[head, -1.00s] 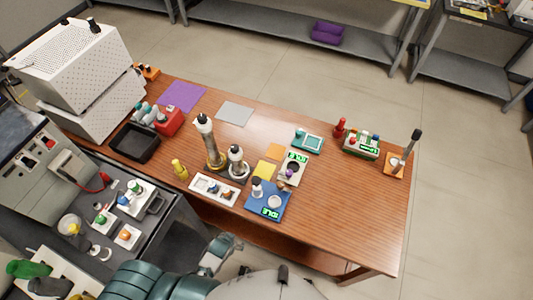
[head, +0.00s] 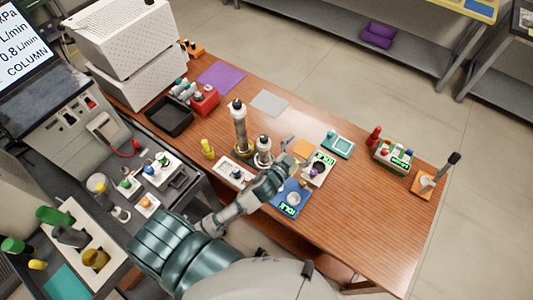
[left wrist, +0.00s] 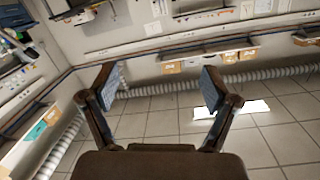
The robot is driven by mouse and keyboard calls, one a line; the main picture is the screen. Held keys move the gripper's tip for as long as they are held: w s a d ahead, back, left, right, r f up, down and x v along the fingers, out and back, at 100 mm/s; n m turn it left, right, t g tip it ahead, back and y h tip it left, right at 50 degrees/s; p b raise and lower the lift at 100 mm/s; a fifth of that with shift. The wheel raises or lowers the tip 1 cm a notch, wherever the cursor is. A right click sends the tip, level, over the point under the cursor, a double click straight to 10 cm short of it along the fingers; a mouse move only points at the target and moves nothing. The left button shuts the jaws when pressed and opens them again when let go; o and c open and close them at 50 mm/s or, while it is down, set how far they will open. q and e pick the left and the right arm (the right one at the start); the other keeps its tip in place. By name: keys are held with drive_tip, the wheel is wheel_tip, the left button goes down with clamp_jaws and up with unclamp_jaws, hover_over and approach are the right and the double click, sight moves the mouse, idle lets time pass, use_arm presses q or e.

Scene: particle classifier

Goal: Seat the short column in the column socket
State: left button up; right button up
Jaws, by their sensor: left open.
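The short column (head: 263,146), with a black cap and pale body, stands upright on the wooden table beside the taller column (head: 239,115). My left gripper (head: 289,152) is just right of the short column in the head view, over the table, not holding it. In the left wrist view the left gripper (left wrist: 158,90) is open and empty, with floor and a far wall between its fingers. I cannot tell for sure which part is the column socket; a white unit with a green display (head: 318,167) stands right of the gripper. My right gripper is not in view.
The table's right front is clear.

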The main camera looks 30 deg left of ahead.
use_arm(q)
drive_tip(key=d+r+m+g+h, duration=0.2)
drive_tip(key=d+r+m+h, duration=0.4)
drive_tip(key=r+m+h, duration=0.2)
drive_tip(key=d+r+m+g+h, duration=0.1)
drive_tip(key=d+r+m+h, duration=0.55)
drive_tip(key=r+h, duration=0.2)
drive_tip(key=m+g+y, duration=0.7)
drive_tip(key=g+y, duration=0.6)
drive_tip(key=y, duration=0.6)
hover_over(264, 137)
wheel_tip(264, 137, down, 6)
drive_tip(key=shift+n+h, duration=0.25)
wheel_tip(264, 137, down, 11)
drive_tip(key=shift+f+p, duration=0.2)
drive_tip(key=shift+p, duration=0.4)
drive_tip(key=shift+a+f+p, duration=0.1)
drive_tip(key=shift+f+p, duration=0.4)
drive_tip(key=shift+f, duration=2.5)
drive_tip(key=c, duration=1.6)
drive_tip(key=shift+w+r, duration=0.1)
clamp_jaws()
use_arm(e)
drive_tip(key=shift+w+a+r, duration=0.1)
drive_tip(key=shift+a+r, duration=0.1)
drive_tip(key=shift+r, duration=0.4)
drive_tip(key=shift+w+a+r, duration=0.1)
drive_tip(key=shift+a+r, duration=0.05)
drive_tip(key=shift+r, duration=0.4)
